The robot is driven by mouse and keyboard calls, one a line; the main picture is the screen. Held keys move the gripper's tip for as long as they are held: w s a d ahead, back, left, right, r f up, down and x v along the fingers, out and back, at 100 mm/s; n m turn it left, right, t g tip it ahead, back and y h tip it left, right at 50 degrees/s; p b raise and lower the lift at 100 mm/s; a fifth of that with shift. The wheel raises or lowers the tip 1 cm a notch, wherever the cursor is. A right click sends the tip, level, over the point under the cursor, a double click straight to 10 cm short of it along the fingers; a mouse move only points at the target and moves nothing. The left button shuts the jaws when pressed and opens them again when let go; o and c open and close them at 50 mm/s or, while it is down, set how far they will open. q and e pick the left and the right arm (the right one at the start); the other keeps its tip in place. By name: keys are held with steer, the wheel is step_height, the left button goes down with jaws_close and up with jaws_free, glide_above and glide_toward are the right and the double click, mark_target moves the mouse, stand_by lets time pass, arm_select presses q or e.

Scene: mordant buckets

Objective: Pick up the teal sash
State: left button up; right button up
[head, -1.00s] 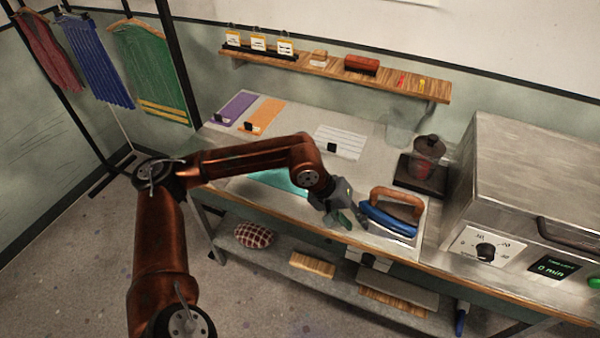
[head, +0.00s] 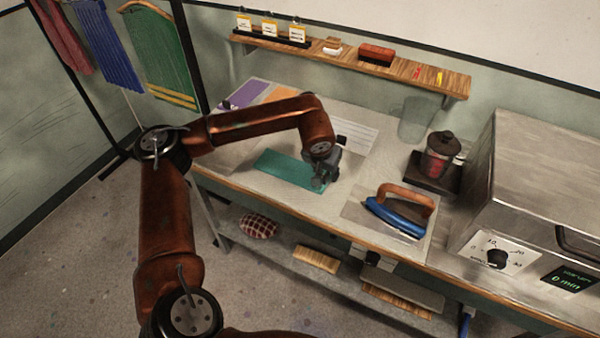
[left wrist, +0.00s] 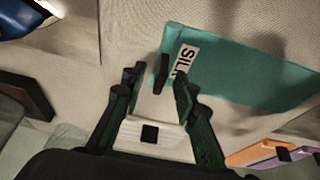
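The teal sash (head: 285,167) lies flat on the table toward its front edge. In the left wrist view the teal sash (left wrist: 245,70) has a white label reading "SIL", the rest covered. A small dark upright tab (left wrist: 161,74) stands at its label end. My left gripper (head: 322,180) is over the right end of the sash. In the left wrist view my left gripper (left wrist: 156,85) is open, with one finger on each side of the tab. Neither finger clearly touches the tab. The tab is hidden in the head view. My right gripper is not in view.
A blue iron (head: 398,213) rests on a plate to the right. A dark-lidded jar (head: 441,155) stands behind it, near a large grey machine (head: 545,170). Purple (head: 240,94) and orange (head: 281,93) sashes and a white striped sheet (head: 362,138) lie at the back.

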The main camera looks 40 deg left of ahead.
arm_select(q)
steer(key=shift+w+f, duration=0.1)
steer(key=shift+f, duration=0.2)
steer(key=shift+r, duration=0.15)
jaws_close()
